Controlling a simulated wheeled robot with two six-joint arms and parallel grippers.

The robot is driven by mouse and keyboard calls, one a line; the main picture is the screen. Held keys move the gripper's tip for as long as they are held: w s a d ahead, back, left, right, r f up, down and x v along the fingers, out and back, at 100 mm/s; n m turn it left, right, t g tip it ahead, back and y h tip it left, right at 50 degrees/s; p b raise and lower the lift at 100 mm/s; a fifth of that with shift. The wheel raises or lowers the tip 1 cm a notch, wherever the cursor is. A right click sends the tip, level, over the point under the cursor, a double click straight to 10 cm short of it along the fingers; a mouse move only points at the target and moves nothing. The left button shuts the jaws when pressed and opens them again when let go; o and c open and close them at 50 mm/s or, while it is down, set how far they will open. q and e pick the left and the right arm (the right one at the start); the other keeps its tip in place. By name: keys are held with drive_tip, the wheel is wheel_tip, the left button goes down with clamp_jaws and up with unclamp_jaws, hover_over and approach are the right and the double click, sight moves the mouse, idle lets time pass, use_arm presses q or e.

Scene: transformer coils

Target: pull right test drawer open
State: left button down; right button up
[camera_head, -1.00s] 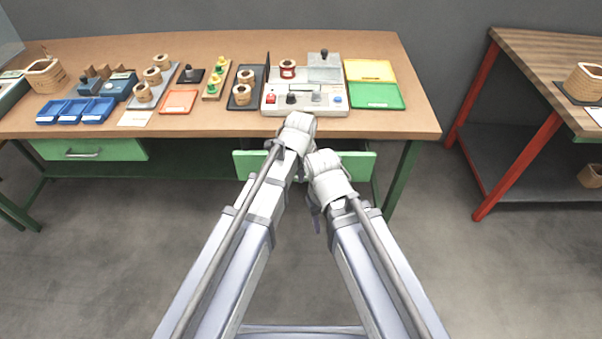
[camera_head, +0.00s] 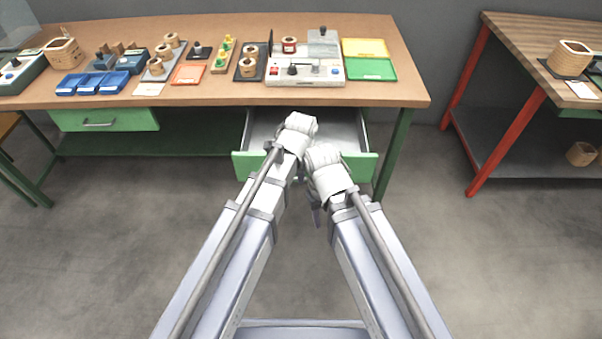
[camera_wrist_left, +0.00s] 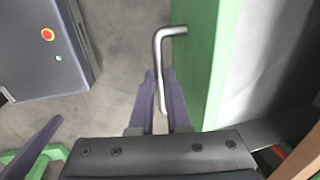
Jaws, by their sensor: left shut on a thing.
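The right test drawer (camera_head: 245,166) has a green front and stands pulled out from under the bench, its grey inside showing in the head view. My left gripper (camera_wrist_left: 162,78) is shut on the bent metal drawer handle (camera_wrist_left: 158,46) in the left wrist view. The green drawer front (camera_wrist_left: 207,50) is just right of the fingers there. In the head view my arms hide the handle and the middle of the drawer front. The right arm's wrist (camera_head: 325,165) is close beside the left arm, in front of the drawer; its fingers are not clear.
The wooden bench (camera_head: 210,95) carries a test unit (camera_head: 304,72), coils and trays. A shut green drawer (camera_head: 105,119) is at its left. A red-legged bench (camera_head: 506,140) stands at right. The floor before the bench is clear.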

use_arm(q)
drive_tip(key=c, duration=1.2)
unclamp_jaws()
drive_tip(key=shift+o, duration=0.2)
wheel_tip(320, 180, up, 8)
drive_tip(key=s+p, duration=0.1)
drive_tip(key=p, duration=0.6)
drive_tip(key=shift+s+f+p, duration=0.15)
drive_tip(key=shift+s+p, duration=0.05)
drive_tip(key=shift+p, duration=0.15)
